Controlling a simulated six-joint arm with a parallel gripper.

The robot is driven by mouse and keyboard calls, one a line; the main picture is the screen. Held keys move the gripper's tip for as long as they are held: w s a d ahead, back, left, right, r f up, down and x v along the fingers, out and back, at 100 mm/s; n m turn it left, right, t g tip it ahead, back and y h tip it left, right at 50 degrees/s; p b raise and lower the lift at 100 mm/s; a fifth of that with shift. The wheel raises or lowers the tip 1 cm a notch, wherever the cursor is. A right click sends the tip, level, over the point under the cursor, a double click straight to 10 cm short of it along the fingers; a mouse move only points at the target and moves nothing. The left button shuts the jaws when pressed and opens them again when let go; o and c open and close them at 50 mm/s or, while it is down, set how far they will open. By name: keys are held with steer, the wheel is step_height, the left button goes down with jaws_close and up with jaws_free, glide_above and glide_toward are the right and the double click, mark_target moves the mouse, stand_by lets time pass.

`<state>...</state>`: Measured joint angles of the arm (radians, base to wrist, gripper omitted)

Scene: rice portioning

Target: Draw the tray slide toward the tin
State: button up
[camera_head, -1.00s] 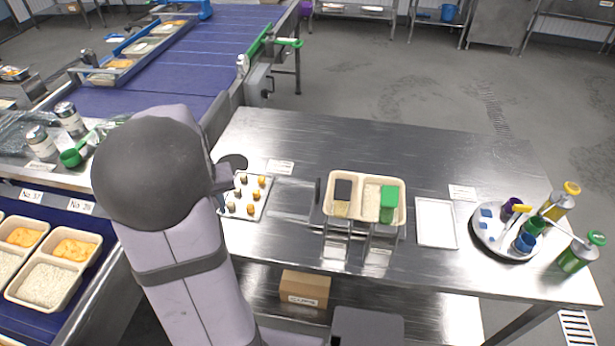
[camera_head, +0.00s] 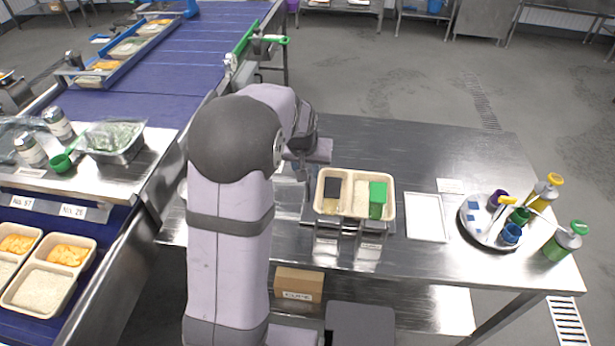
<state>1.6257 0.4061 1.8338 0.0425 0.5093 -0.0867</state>
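The tray slide (camera_head: 309,217) is a dark metal plate on the steel table. It carries a cream two-compartment tray (camera_head: 393,213) holding pale rice, with a black block in the left half and a green block in the right. My gripper (camera_head: 305,172) is just left of the tray, near the slide's left end. Its fingers are small and mostly hidden by my wrist, so I cannot tell whether it touches the slide. A metal tin (camera_head: 128,156) with bagged greens stands on the side counter at left. I cannot tell whether this is the task's tin.
A white flat tray (camera_head: 427,218) lies right of the slide. Further right are a round white caddy (camera_head: 484,236) with coloured cups, and bottles (camera_head: 562,241). My arm covers the table's left part. The table behind the tray is clear.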

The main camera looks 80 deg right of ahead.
mark_target(308, 182)
steer(key=shift+p+x, duration=0.95)
steer(key=shift+x, duration=2.1)
jaws_close()
